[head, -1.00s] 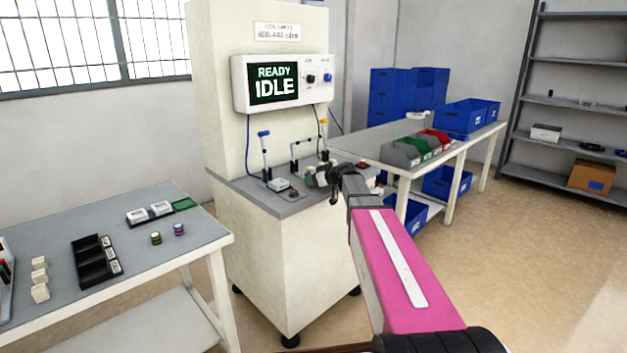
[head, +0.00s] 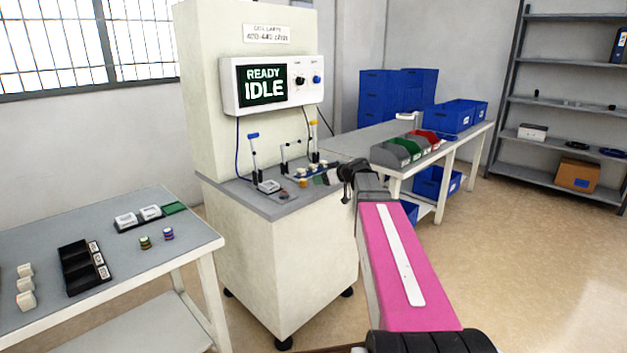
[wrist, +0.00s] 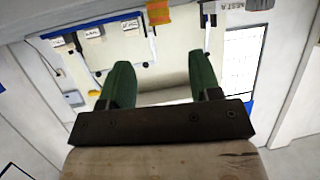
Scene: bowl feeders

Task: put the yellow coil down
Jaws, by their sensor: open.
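My gripper (wrist: 163,85) has two green fingers, spread apart with nothing between them in the wrist view. In the head view my gripper (head: 327,178) is over the right part of the machine's grey deck (head: 240,191), partly hidden by my wrist. A row of small pale-and-orange round pieces (head: 313,168) stands on the deck just behind and left of the fingers. I cannot tell whether one is the yellow coil. In the wrist view an orange-yellow piece (wrist: 158,12) shows at the top edge, beyond the fingertips and apart from them.
The machine's screen (head: 264,85) reads READY IDLE. Upright clamps with a blue handle (head: 253,136) and a yellow handle (head: 314,123) rise from the deck. The left table (head: 150,278) holds a black tray (head: 82,267) and two banded coils (head: 157,238). Grey, green and red bins (head: 408,148) stand behind right.

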